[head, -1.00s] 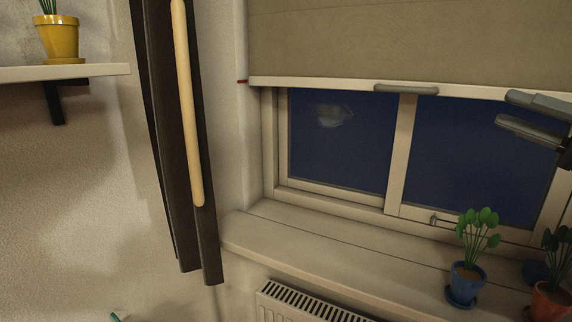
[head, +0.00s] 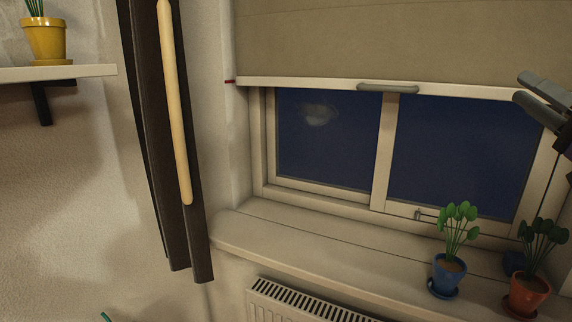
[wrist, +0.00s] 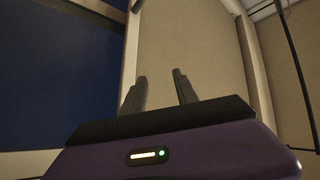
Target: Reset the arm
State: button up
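My gripper (head: 530,94) is at the right edge of the head view, in front of the window's upper right part. Its two grey fingers are apart with nothing between them.
The sill (head: 330,237) carries a blue pot (head: 447,275) and an orange pot (head: 527,295) with plants. A radiator (head: 300,302) is below. A dark curtain (head: 150,130) with a wooden rod (head: 175,110) hangs left. A shelf (head: 60,72) holds a yellow pot (head: 45,40).

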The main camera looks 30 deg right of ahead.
notch_tip(320, 180, down, 15)
jog(key=w+m+g+h, duration=0.3)
jog(key=m+g+h, duration=0.15)
jog(key=h, duration=0.45)
jog(key=a+f+n+g, duration=0.1)
jog(key=a+f+n, duration=0.1)
jog(key=a+f, duration=1.1)
jog(key=s+a+f+n+y+p, duration=0.1)
jog(key=s+a+f+n+y, duration=0.25)
jog(key=a, duration=0.55)
jog(key=s+a+f+n+y, duration=0.1)
jog(key=s+a+f+n, duration=0.1)
jog(key=a+f+n, duration=0.4)
jog(key=s+a+f+n+g+y, duration=0.1)
jog(key=s+a+f+n+y, duration=0.1)
jog(key=s+a+f+y, duration=0.2)
jog(key=s+a+f+n+g+y, duration=0.1)
jog(key=s+a+f+n+y, duration=0.2)
jog(key=s+a, duration=0.6)
jog(key=a+f+y, duration=0.1)
jog(key=a+y, duration=0.1)
jog(key=a, duration=0.1)
jog(key=shift+s, duration=0.25)
